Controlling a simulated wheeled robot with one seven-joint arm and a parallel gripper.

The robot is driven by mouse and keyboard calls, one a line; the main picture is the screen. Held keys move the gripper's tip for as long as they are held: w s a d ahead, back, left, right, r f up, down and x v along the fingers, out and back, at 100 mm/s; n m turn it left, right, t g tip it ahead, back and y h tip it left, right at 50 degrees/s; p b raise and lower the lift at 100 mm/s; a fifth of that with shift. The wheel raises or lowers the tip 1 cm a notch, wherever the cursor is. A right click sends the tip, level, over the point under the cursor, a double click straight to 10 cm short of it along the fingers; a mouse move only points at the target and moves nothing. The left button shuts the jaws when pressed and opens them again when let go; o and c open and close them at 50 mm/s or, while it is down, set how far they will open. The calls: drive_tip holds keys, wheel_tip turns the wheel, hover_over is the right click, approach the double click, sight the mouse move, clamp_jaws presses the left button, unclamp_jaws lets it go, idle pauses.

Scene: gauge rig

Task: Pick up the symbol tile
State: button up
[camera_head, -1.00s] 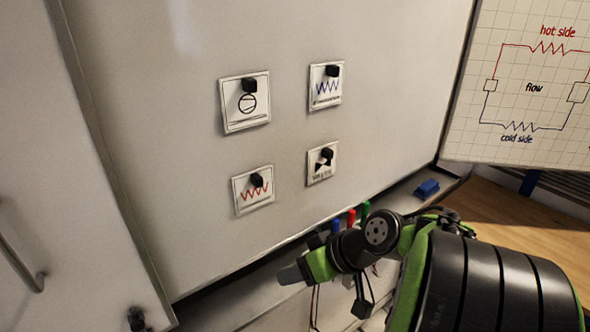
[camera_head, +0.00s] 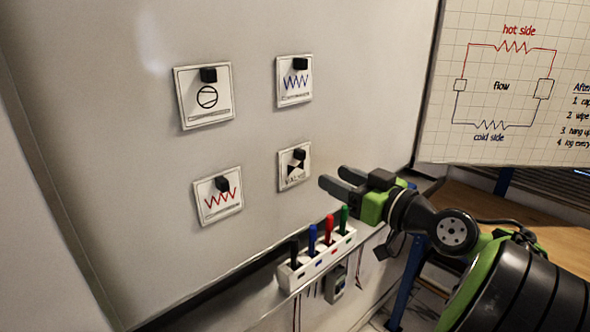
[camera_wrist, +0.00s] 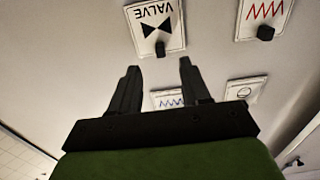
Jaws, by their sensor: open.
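Four white square tiles with black knobs hang on the whiteboard. The valve tile (camera_head: 291,176) with a black bow-tie symbol is lower right; it also shows upside down in the wrist view (camera_wrist: 157,30). The circle-symbol tile (camera_head: 207,104) is upper left, and the red zigzag tile (camera_head: 219,203) lower left. My gripper (camera_head: 331,175) is open and empty, just right of the valve tile in the head view. In the wrist view its fingertips (camera_wrist: 158,65) point toward that tile.
A white marker holder (camera_head: 316,258) with black, blue, red and green markers sits on the board's ledge below my gripper. A gridded diagram board (camera_head: 510,90) stands at right, above a wooden bench (camera_head: 470,205). The whiteboard (camera_head: 130,150) is clear around the tiles.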

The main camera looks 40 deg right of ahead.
sight(308, 163)
drive_tip(key=w+p, duration=0.1)
drive_tip(key=w, duration=0.8)
drive_tip(key=shift+w+r, duration=0.15)
drive_tip(key=shift+c, duration=1)
clamp_jaws()
